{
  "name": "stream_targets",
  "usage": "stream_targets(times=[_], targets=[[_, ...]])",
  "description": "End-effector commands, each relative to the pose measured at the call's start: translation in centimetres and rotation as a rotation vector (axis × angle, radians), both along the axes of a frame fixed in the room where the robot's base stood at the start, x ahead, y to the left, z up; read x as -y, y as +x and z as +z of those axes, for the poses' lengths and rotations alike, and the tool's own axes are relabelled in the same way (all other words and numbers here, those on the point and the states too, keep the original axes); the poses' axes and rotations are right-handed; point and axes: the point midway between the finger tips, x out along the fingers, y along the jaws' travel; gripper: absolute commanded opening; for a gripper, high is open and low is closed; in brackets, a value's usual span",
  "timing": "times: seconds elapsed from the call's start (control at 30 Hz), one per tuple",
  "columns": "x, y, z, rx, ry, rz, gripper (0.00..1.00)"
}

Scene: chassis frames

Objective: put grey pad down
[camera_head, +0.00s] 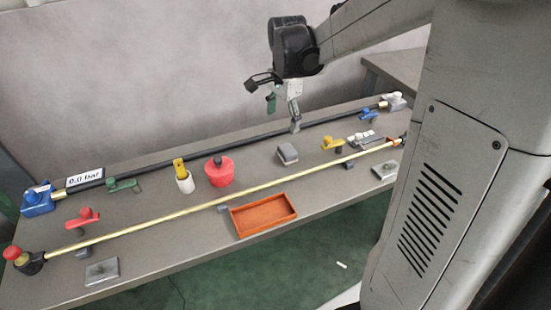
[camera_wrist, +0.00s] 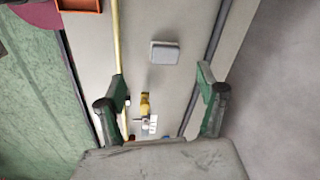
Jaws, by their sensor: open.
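The grey pad (camera_head: 288,154) is a small block that lies on the workbench between the black pipe and the yellow rod. It also shows in the wrist view (camera_wrist: 164,52), flat on the bench and beyond my fingertips. My gripper (camera_head: 284,112) is above the bench near the black pipe, with its green-and-black fingers spread. In the wrist view my gripper (camera_wrist: 161,80) has nothing between its fingers, and the pad is clear of both.
An orange tray (camera_head: 263,215) lies at the bench's front edge. The yellow rod (camera_head: 150,217) and black pipe (camera_head: 235,142) run along the bench. A red pot (camera_head: 219,171), white cup (camera_head: 184,181) and yellow-handled piece (camera_head: 331,143) stand near the pad.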

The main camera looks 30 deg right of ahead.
Motion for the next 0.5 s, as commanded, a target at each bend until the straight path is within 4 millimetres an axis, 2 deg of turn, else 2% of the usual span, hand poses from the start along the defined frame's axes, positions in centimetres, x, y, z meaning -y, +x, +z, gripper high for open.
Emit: stream_targets(times=[0.03,0.2,0.5], targets=[[-1.1,-1.1,1.0,0.021,-0.011,0.062,0.70],[-3.8,-4.1,3.4,0.094,-0.056,0.274,0.70],[-7.9,-9.9,6.0,0.216,-0.163,0.641,0.70]])
